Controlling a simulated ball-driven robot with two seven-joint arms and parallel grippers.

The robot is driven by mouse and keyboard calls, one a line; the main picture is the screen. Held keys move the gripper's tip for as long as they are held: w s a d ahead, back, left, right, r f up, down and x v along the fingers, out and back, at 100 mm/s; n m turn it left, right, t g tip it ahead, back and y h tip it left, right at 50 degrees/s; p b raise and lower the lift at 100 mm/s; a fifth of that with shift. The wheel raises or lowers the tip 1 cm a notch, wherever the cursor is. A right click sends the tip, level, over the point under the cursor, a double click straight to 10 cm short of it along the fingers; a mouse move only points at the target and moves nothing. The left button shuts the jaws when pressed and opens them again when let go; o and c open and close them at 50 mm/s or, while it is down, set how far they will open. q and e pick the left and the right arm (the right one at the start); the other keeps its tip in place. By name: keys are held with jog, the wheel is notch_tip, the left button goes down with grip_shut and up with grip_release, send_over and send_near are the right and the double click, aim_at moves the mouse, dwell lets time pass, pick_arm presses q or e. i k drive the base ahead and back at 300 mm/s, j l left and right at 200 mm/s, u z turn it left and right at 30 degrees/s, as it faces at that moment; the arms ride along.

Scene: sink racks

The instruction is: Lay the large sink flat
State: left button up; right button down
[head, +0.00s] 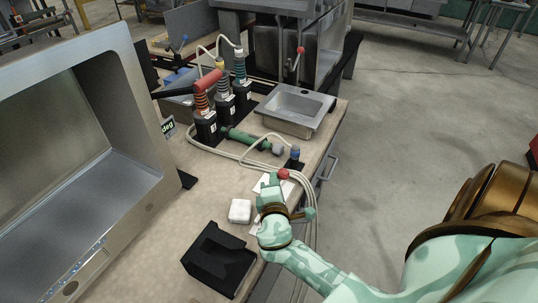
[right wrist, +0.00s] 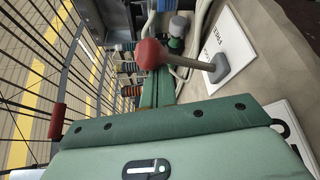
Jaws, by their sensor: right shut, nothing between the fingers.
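The large sink (head: 128,150) is a big steel basin at the left of the head view. My right gripper (head: 271,182) is shut and empty over the bench's right edge, well right of the large sink. A red-knobbed lever (head: 283,174) is beside it, and this lever also shows close up in the right wrist view (right wrist: 150,54). My left gripper is not in view.
A small steel sink (head: 293,108) lies flat at the back. Several black holders with coiled-cable tools (head: 222,95) and a green tool (head: 245,138) are at mid-bench. A black block (head: 219,259) and a white box (head: 240,211) are in front.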

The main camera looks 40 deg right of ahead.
aim_at(85, 150)
jog(key=k+j, duration=0.7)
jog(key=j, duration=0.25)
